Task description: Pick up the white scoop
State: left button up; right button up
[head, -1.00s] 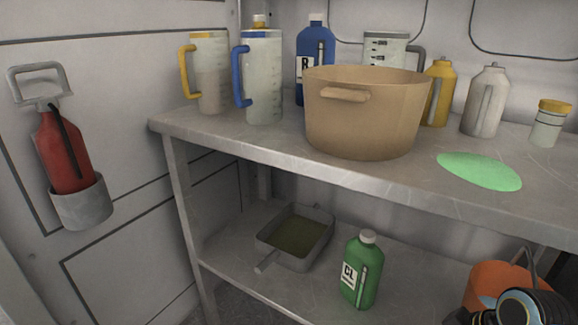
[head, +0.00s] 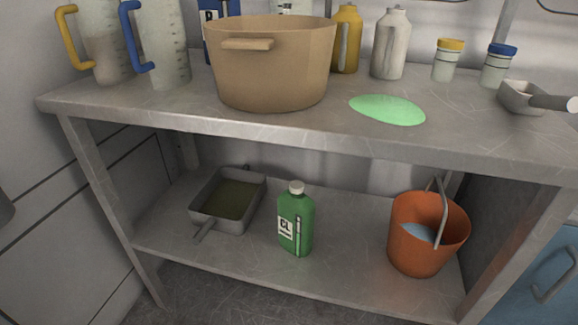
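A pale grey scoop (head: 520,97) with a light handle lies on the upper shelf at the far right of the head view. Its handle points right and is cut off by the picture's edge. It is the only scoop in view, and it looks more grey than white. Neither of my grippers shows in the head view now.
The metal bench (head: 300,126) holds a tan tub (head: 270,75), jugs, bottles, two small jars and a green puddle (head: 387,109). A grey tray (head: 213,222), green bottle (head: 296,220) and orange bucket (head: 425,245) stand on the lower shelf. Bare bench lies around the scoop.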

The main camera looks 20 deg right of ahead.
aim_at(521, 98)
jog(key=z, duration=1.7)
